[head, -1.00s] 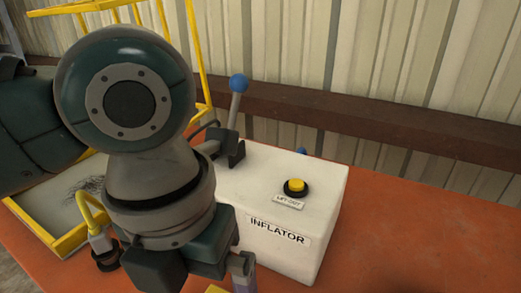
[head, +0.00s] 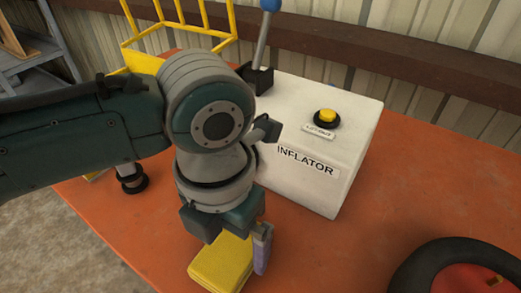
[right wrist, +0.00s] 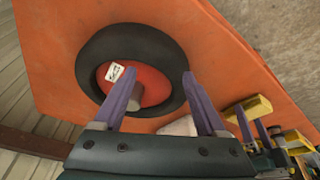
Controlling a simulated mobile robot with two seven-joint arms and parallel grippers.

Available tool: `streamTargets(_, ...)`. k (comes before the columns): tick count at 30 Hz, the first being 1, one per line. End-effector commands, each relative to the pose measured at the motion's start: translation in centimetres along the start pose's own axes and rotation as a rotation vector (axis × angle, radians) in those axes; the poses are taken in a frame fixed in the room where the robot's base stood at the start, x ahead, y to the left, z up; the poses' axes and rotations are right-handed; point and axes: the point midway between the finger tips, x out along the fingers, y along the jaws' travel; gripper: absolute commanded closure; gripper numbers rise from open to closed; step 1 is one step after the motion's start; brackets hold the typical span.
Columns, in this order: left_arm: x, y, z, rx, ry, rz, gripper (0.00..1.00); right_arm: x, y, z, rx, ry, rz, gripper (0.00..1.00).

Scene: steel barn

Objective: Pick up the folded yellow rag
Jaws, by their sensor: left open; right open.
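The folded yellow rag (head: 219,268) lies on the orange bench top (head: 130,231), low in the head view. My left gripper (head: 240,254) points down over the rag's far edge and hides part of it. One purple finger shows at the rag's right side; the other is hidden. The rag (right wrist: 254,106) also shows at the right of the right wrist view, close to the open left fingers (right wrist: 254,126). I cannot tell whether they touch it. My right gripper (right wrist: 162,82) is open and empty, with the wheel in view beyond it.
A white inflator box (head: 318,150) with a yellow button stands behind the left gripper. A black-tyred wheel with a red hub (head: 460,274) lies at the lower right. A yellow frame (head: 216,18) stands behind my left arm. The bench between rag and wheel is clear.

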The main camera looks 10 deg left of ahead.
Motion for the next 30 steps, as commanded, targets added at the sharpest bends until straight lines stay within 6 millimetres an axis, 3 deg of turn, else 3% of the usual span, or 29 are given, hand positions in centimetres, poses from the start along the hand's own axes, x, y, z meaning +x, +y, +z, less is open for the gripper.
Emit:
streamTargets(4, -0.06, -0.01, 0.01, 0.0, 0.0, 0.0, 0.0, -0.04, 0.0, -0.01, 0.0, 0.0, 0.0, 0.26)
streamTargets(23, -0.09, 0.0, 0.0, -0.001, 0.0, 0.0, 0.71, -0.03, 0.0, -0.03, 0.0, 0.001, 0.0, 0.26)
streamTargets(30, -0.17, -0.01, 0.02, -0.001, 0.0, -0.001, 0.71, -0.07, 0.01, -0.05, -0.001, 0.001, 0.0, 0.26)
